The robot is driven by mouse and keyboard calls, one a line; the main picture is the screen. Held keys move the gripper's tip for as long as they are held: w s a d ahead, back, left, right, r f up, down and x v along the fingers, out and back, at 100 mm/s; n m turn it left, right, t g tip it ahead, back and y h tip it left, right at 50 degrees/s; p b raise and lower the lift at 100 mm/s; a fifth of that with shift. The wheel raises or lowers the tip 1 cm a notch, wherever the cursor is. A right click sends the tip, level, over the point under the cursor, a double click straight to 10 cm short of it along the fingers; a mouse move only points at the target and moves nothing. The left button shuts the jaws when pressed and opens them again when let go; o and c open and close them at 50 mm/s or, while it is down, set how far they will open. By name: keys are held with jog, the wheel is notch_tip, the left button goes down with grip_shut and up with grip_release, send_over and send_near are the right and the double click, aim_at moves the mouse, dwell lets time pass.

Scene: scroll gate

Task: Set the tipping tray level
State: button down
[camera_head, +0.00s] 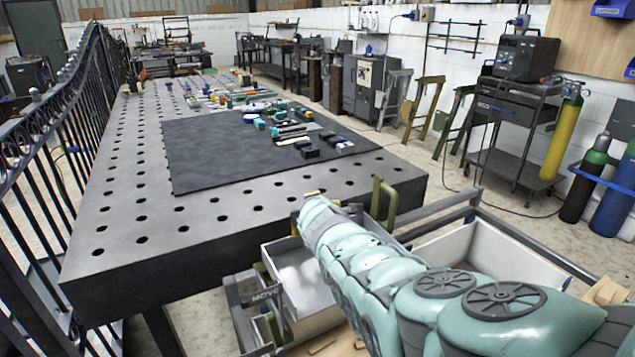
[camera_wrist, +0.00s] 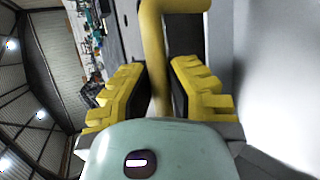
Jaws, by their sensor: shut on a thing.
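A light grey tray (camera_head: 300,275) with raised walls sits low in front of the dark perforated table, partly hidden by my arm. Its exact tilt cannot be told. An olive-green bent tube handle (camera_head: 385,205) stands up beside my arm at the table's near corner. In the wrist view a yellowish bent bar (camera_wrist: 156,50) runs between the yellow finger pads of my gripper (camera_wrist: 160,70), which is shut on it. In the head view my arm hides the grip; only small yellow bits show at its end.
The perforated table (camera_head: 110,225) carries a dark mat (camera_head: 230,155) with small tools. A metal frame (camera_head: 268,293) and a pale open bin (camera_head: 450,245) lie around my arm. A black railing (camera_head: 60,150) stands left; gas cylinders (camera_head: 585,180) stand right.

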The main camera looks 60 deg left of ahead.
jog(key=shift+a+f, duration=0.25)
jog(key=shift+f+h+b, duration=0.15)
jog(key=shift+h+b, duration=0.15)
jog(key=shift+b, duration=0.05)
dwell(0.3)
jog(key=c, duration=0.9)
grip_release()
jog(key=shift+d+f, duration=0.1)
